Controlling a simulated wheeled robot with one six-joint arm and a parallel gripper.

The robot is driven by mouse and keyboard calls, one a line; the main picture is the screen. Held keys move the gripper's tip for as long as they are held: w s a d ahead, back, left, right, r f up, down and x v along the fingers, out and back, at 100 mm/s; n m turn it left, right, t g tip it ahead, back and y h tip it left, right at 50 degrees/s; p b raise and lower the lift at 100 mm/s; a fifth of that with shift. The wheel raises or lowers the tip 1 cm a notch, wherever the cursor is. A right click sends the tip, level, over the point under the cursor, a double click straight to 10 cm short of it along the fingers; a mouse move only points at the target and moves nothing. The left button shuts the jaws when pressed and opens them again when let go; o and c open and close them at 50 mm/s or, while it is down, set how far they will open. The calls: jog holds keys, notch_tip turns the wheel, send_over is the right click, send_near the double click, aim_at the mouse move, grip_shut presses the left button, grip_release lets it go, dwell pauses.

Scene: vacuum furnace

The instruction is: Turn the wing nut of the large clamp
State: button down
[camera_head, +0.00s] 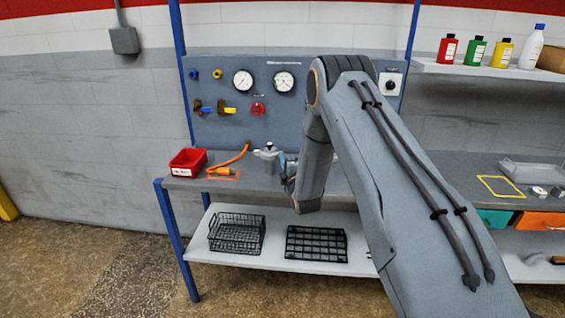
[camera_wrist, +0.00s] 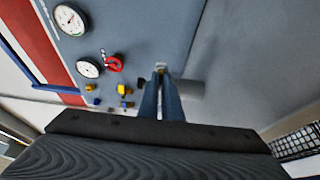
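A silver metal pipe fitting (camera_head: 267,154) stands on the grey bench top in the head view, with a small part sticking up from its top. The large clamp and its wing nut are too small to make out clearly there. My gripper (camera_head: 284,164) is just to the right of this fitting, partly hidden by my arm. In the wrist view, the two blue fingers of my gripper (camera_wrist: 161,77) lie close together. A small pale metal piece (camera_wrist: 161,67) shows right at their tips. Whether they grip it cannot be told. A grey cylinder (camera_wrist: 190,89) lies beside the fingers.
A blue-grey panel with gauges (camera_head: 243,80), valves and a red knob (camera_head: 257,108) rises behind the bench. Black wire baskets (camera_head: 237,233) stand on the lower shelf.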

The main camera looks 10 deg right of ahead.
jog(key=shift+f+m+t+b, duration=0.35)
jog(key=shift+m+b, duration=0.55)
jog(key=shift+b, duration=0.3)
jog(key=shift+r+m+t+b, duration=0.15)
jog(key=shift+m+t+b, duration=0.1)
jog(key=shift+m+b, duration=0.25)
jog(key=c, duration=1.9)
grip_release()
jog(key=shift+c, duration=0.2)
jog(key=shift+s+d+f+b, duration=0.15)
jog(key=shift+s+b, duration=0.3)
jog(key=shift+s, duration=1.5)
jog(key=shift+s+d+f+b, duration=0.15)
jog(key=shift+s+b, duration=0.3)
jog(key=shift+s, duration=1.5)
jog(key=shift+a, duration=0.1)
